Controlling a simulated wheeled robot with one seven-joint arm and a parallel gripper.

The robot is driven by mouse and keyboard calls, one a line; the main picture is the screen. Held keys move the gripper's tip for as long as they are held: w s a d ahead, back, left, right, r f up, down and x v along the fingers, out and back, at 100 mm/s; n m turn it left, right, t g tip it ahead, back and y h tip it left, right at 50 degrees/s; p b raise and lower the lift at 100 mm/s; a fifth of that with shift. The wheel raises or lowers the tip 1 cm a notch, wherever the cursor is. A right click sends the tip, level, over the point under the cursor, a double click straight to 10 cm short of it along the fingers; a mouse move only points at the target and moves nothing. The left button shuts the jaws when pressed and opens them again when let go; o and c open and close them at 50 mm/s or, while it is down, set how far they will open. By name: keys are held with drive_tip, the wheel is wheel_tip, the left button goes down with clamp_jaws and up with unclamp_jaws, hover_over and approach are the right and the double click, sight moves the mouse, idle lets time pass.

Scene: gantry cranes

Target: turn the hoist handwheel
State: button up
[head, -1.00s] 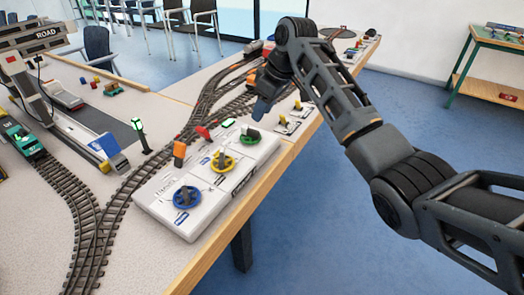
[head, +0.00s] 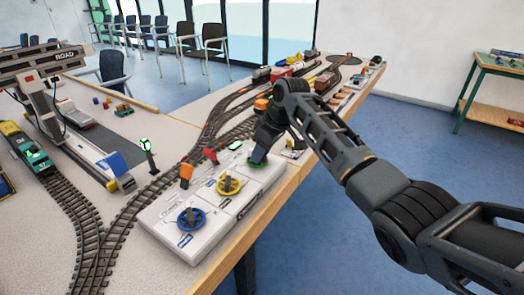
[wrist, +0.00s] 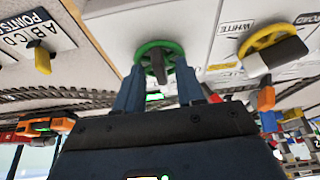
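Three handwheels stand in a row on a white control box (head: 193,243): a blue one (head: 191,220), a yellow one (head: 229,185) and a green one (head: 257,161). I cannot read which is labelled hoist. My gripper (head: 260,150) is down at the green handwheel and partly hides it. In the wrist view, my gripper (wrist: 160,78) is open, its two blue fingers on either side of the green handwheel's (wrist: 160,48) dark centre bar. I cannot tell whether they touch it. The yellow handwheel (wrist: 272,47) is to the right there.
Small orange (head: 186,171) and red (head: 210,155) levers rise behind the box. Rail tracks (head: 115,210) curve past its left side. A gantry crane (head: 60,100) and a green locomotive (head: 38,160) stand at the left. Open floor lies right of the table.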

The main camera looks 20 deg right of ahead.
clamp_jaws()
drive_tip(key=shift+r+p, duration=0.15)
drive_tip(key=shift+p, duration=0.25)
drive_tip(key=shift+s+a+r+m+h+p, duration=0.1)
drive_tip(key=shift+a+m+h+p, duration=0.15)
drive_tip(key=shift+m+p, duration=0.5)
drive_tip(key=m+h+p, duration=0.1)
drive_tip(key=m+p, duration=0.1)
drive_tip(key=shift+s+a+t+p, duration=0.1)
drive_tip(key=shift+t+p, duration=0.2)
drive_tip(key=shift+p, duration=0.1)
drive_tip(key=m+h+p, duration=0.1)
drive_tip(key=m, duration=0.2)
drive_tip(key=shift+a+p, duration=0.2)
drive_tip(key=shift+p, duration=0.15)
drive_tip(key=shift+a+f+m+h+p, duration=0.15)
drive_tip(key=shift+m+h+p, duration=0.45)
drive_tip(key=shift+m, duration=0.95)
unclamp_jaws()
drive_tip(key=shift+f, duration=0.1)
